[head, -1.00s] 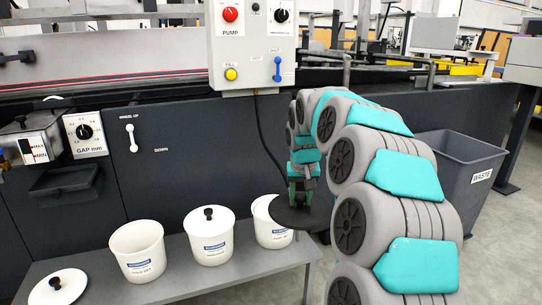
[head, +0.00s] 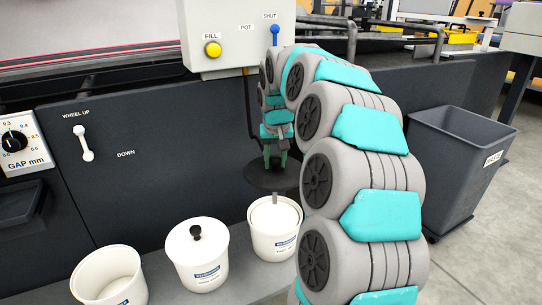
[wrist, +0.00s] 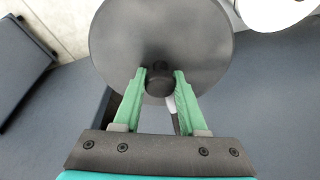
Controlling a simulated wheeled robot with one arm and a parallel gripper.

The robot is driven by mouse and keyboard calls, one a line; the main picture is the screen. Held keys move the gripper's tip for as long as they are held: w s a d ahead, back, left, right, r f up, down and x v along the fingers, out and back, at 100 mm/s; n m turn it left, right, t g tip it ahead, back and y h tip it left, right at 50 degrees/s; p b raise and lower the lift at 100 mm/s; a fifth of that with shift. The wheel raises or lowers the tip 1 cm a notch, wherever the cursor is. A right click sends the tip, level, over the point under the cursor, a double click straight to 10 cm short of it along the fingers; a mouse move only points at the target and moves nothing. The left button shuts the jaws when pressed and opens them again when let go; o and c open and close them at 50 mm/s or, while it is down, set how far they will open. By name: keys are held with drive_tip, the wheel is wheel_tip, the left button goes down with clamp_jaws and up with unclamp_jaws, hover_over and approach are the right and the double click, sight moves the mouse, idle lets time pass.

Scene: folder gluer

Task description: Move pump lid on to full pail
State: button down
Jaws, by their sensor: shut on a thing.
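My gripper (head: 275,160) is shut on the knob of the dark round pump lid (head: 258,182), holding it level in the air. The wrist view shows the green fingers (wrist: 158,90) on both sides of the knob, with the dark disc (wrist: 190,40) spread beyond. A short grey piece shows below the lid in the head view. The full pail (head: 273,245), white with a blue label and white contents, stands right of the other pails. The lid is above this pail, with a visible gap, and looks slightly left of its middle.
A white pail with a white lid and black knob (head: 197,262) stands left of the full pail. An open white pail (head: 110,282) is farther left. All stand on a grey bench. The machine's control box (head: 232,45) is behind and above. A grey waste bin (head: 455,165) stands right.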

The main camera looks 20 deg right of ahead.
sight(275, 198)
drive_tip(key=shift+f+b, duration=2.75)
drive_tip(key=shift+f, duration=4.85)
drive_tip(key=shift+c, duration=1.9)
unclamp_jaws()
drive_tip(key=shift+r, duration=0.1)
drive_tip(key=v, duration=0.6)
drive_tip(key=shift+s+r, duration=0.15)
drive_tip(key=shift+r, duration=0.2)
drive_tip(key=shift+s+a+r, duration=0.1)
drive_tip(key=shift+s+r, duration=0.1)
drive_tip(key=shift+r, duration=0.2)
